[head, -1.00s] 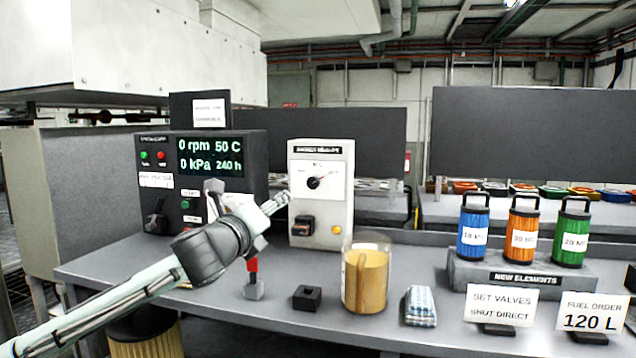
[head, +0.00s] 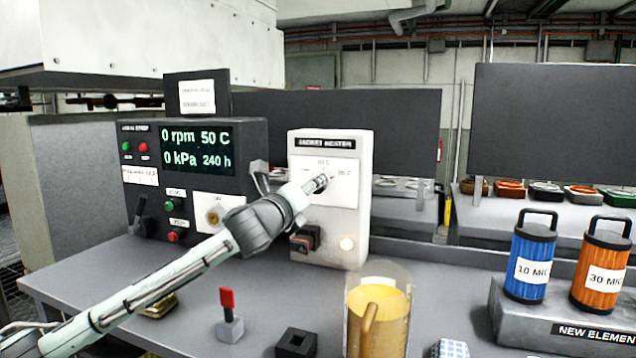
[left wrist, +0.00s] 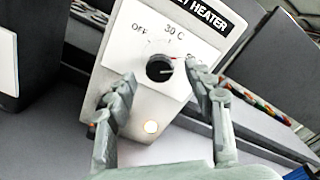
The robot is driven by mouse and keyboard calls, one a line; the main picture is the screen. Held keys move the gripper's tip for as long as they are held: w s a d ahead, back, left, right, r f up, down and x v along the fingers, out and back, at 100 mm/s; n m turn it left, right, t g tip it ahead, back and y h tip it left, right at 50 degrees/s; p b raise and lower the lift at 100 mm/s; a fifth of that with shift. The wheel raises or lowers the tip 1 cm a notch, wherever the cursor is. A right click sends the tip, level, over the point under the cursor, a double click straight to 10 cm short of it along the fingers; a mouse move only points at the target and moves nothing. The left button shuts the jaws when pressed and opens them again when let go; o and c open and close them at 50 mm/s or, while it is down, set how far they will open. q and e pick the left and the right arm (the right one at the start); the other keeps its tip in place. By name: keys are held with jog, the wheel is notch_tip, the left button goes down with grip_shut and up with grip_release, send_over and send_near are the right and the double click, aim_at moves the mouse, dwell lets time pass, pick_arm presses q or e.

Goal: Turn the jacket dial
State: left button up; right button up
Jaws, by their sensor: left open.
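The jacket heater (head: 358,205) is a pale box on the bench with a black title strip. Its black round dial (left wrist: 160,68) shows in the left wrist view on a white plate marked OFF, 30 C and a third, partly covered mark. A white line on the knob points right, near a red line. My left gripper (left wrist: 161,76) is open, its fingers on either side of the dial; I cannot tell whether they touch it. In the head view this gripper (head: 320,184) covers the dial. The right gripper is not in view.
Below the dial are a black and orange switch (head: 305,238) and a glowing lamp (head: 347,243). A dark control panel (head: 128,180) reading 50 C stands left. A red-handled valve (head: 229,318), a black block (head: 297,342) and a jar (head: 390,330) stand in front.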

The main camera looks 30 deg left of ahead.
aim_at(316, 194)
pick_arm(q)
jog(key=shift+p+x, duration=0.3)
jog(key=shift+x, duration=1.95)
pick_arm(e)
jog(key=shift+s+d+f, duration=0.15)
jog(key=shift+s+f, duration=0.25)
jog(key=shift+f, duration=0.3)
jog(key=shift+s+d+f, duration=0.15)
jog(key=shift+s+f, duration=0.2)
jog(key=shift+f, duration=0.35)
pick_arm(q)
jog(key=shift+c, duration=0.5)
jog(key=c, duration=1.1)
